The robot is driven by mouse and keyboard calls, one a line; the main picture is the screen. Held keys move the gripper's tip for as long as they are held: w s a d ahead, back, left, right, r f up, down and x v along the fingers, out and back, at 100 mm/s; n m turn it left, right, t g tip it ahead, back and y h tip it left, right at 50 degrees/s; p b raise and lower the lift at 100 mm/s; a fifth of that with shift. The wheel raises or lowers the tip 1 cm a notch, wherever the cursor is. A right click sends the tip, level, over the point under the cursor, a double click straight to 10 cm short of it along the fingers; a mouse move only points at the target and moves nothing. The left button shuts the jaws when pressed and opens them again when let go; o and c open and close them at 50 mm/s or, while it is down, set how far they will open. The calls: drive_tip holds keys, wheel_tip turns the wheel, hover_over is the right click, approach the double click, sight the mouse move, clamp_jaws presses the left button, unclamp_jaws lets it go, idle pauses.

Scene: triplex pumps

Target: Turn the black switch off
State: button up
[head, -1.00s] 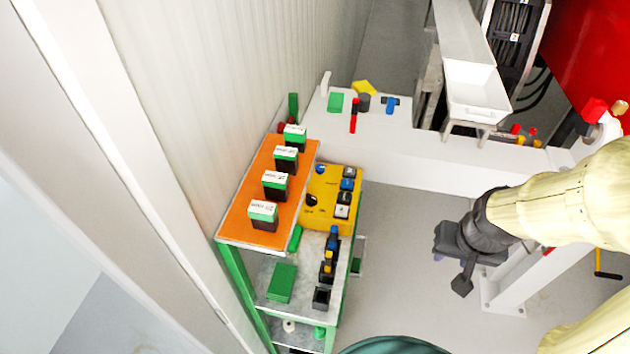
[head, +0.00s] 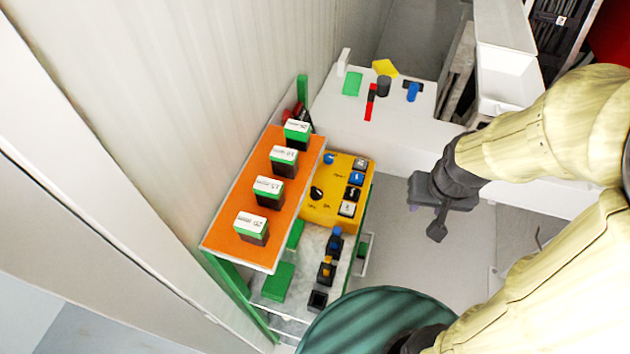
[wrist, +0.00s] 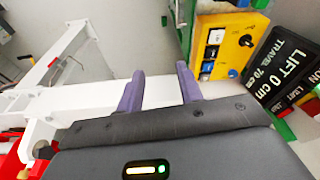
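The yellow control box (head: 325,206) sits on the shelf stand beside the orange top. It carries a black rotary switch (head: 317,193), a blue knob (head: 329,159) and a column of black, blue and white buttons (head: 354,193). In the wrist view the box is at the upper right, with the black switch (wrist: 247,41) on its face. My gripper (head: 427,212) is to the right of the box, apart from it. In the wrist view its two purple fingers (wrist: 160,88) are spread with nothing between them.
The orange shelf (head: 240,200) bears several green-and-black labelled boxes. Below are more switches (head: 327,270) and a green block (head: 278,281). A white beam (head: 400,130) with coloured handles runs behind. A ribbed wall stands left; open floor (head: 400,255) lies right of the stand.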

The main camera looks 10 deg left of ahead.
sight(317, 190)
drive_tip(key=shift+o, duration=0.6)
drive_tip(key=shift+s, duration=0.2)
drive_tip(key=shift+o, duration=0.4)
drive_tip(key=shift+w, duration=0.15)
drive_tip(key=w+a+f+m+g+y+p, duration=0.1)
drive_tip(key=w+a+m+g+p, duration=0.1)
drive_tip(key=w+a, duration=0.7)
drive_tip(key=w+a+f+m+g+y+p, duration=0.1)
drive_tip(key=w+a+m+g, duration=0.3)
drive_tip(key=w+a, duration=0.6)
drive_tip(key=shift+a+f+m+y+p, duration=0.35)
drive_tip(key=shift+f+m+y+p, duration=0.05)
drive_tip(key=shift+m, duration=0.4)
drive_tip(key=shift+f, duration=0.1)
drive_tip(key=p+x, duration=0.6)
drive_tip(key=x, duration=1.1)
drive_tip(key=shift+s, duration=0.2)
